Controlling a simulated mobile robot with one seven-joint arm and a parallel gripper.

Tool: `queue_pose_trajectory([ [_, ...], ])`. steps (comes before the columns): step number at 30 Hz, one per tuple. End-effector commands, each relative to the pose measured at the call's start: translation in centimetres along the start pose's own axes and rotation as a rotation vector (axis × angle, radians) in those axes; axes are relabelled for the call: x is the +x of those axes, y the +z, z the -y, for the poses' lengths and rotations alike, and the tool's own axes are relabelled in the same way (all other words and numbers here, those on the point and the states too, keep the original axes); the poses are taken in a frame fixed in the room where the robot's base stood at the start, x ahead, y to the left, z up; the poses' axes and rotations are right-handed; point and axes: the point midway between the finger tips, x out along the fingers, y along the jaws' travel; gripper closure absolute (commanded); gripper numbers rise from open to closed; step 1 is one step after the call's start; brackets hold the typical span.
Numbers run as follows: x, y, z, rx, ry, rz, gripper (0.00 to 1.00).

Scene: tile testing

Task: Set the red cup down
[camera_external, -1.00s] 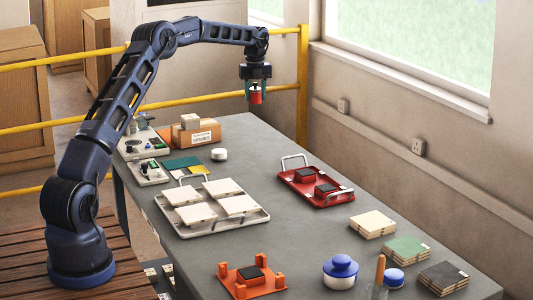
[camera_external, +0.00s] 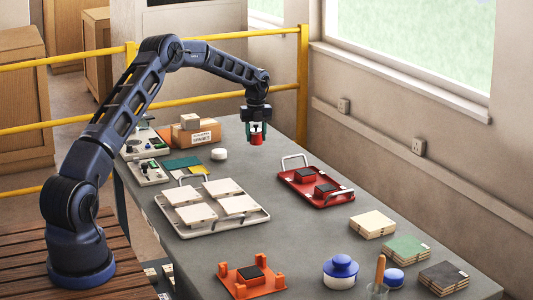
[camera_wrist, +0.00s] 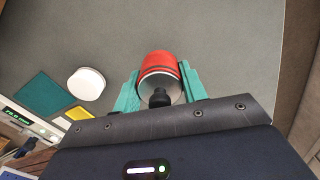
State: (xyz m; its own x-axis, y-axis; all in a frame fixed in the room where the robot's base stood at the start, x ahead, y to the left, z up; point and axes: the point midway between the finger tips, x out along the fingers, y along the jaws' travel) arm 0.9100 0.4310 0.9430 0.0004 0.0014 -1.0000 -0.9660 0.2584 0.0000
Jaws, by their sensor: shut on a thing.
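The red cup (camera_external: 256,138) is held between the fingers of my gripper (camera_external: 256,128) at the far end of the grey table. In the wrist view the cup (camera_wrist: 160,68) shows red with a darker band and a pale rim, and a black knob-like thing sits in front of its opening. The teal fingers of my gripper (camera_wrist: 159,88) press on it from both sides. The cup is over the table top; I cannot tell if its base touches the surface.
A white round puck (camera_external: 219,154) lies left of the cup, with a cardboard box (camera_external: 196,133) behind it. The table around the cup is clear.

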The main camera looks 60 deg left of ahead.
Motion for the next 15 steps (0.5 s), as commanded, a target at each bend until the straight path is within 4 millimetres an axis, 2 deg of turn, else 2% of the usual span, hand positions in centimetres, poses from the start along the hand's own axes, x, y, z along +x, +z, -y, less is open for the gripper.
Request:
queue_pose_trajectory([
  [9,3.7,-0.1,0.1,0.0,0.0,-0.001,0.85],
  [15,4.0,0.0,0.0,0.0,-0.001,0.0,0.85],
])
